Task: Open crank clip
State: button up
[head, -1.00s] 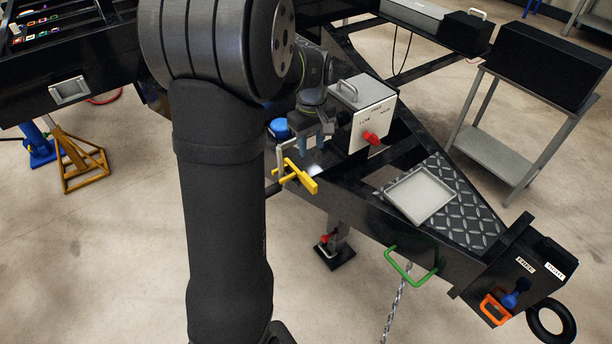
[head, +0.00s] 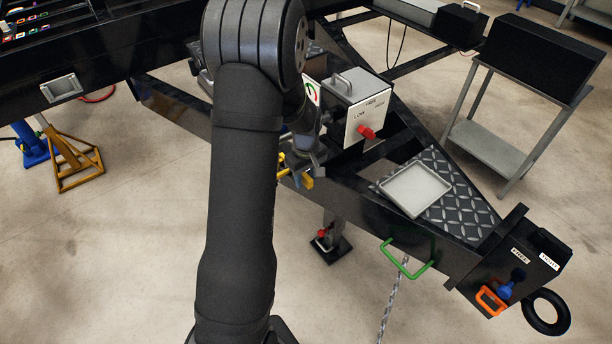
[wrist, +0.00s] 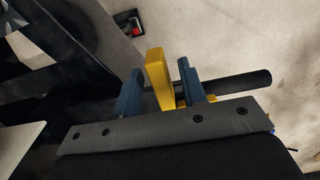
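The yellow clip (head: 307,182) is on the near side of the black trailer frame in the head view, mostly hidden behind my arm. In the wrist view a yellow upright part of the clip (wrist: 157,72) stands between the two blue fingers of my gripper (wrist: 158,82). The fingers are apart, one on each side of it, with narrow gaps that seem to remain. A dark round bar (wrist: 238,83), perhaps the crank, runs right behind the right finger. My gripper's fingertips are hard to make out in the head view.
A grey box with a red knob (head: 367,132) stands just right of my gripper. A grey tray (head: 416,190) lies on the tread plate. A green handle (head: 405,262) and a jack foot (head: 330,248) are below. Open floor lies in front.

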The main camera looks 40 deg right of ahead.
jog(key=shift+c, duration=0.2)
grip_shut()
jog(key=shift+d, duration=0.1)
jog(key=d, duration=0.4)
jog(key=shift+o, duration=0.2)
grip_release()
jog(key=shift+a, duration=0.1)
jog(key=shift+r, duration=0.15)
